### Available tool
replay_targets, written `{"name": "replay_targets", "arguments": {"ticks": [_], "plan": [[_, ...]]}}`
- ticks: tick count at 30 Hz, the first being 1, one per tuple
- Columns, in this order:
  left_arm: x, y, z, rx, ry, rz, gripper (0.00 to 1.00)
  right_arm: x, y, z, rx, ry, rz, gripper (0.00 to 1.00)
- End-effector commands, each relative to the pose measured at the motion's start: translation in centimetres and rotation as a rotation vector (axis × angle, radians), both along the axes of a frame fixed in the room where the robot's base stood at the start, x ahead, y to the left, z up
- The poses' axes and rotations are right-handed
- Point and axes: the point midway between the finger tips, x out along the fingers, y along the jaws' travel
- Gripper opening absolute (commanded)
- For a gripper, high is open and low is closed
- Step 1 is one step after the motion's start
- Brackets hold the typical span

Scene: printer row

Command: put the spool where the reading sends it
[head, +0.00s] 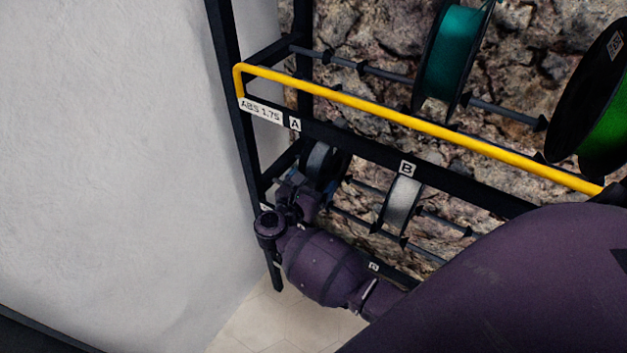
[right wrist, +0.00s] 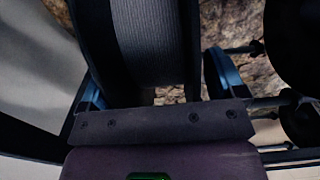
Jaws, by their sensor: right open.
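A grey spool (head: 320,160) with dark flanges sits on the lower shelf of the rack below the label A (head: 295,124). It fills the upper middle of the right wrist view (right wrist: 150,45). My right gripper (head: 303,188) is at this spool, partly hiding it in the head view. In the right wrist view my gripper (right wrist: 155,90) is open, with a blue finger on each side of the spool. I cannot tell whether the fingers touch it. A lighter grey spool (head: 402,203) sits below the label B (head: 407,168). My left gripper is not in view.
A teal spool (head: 455,50) and a green spool (head: 606,115) hang on the upper rods. A yellow bar (head: 420,125) runs along the rack front, above a label reading ABS 1.75 (head: 261,110). A white wall (head: 110,150) stands close on the left.

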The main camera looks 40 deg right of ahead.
Motion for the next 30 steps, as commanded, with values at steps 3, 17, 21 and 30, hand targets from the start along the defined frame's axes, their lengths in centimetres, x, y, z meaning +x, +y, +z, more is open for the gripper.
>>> {"name": "replay_targets", "arguments": {"ticks": [3, 17, 21, 30], "plan": [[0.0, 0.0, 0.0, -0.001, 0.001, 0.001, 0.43, -0.2, 0.4, -0.1, 0.001, 0.0, 0.0, 0.89], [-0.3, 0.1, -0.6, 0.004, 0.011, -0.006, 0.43, -2.9, 7.2, -0.1, 0.004, 0.001, 0.001, 0.89], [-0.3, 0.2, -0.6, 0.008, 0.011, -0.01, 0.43, -3.6, 8.9, -0.1, 0.002, 0.001, 0.001, 0.89], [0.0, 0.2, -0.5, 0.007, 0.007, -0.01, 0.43, -4.1, 10.0, 0.0, -0.001, -0.002, 0.0, 0.89]]}}
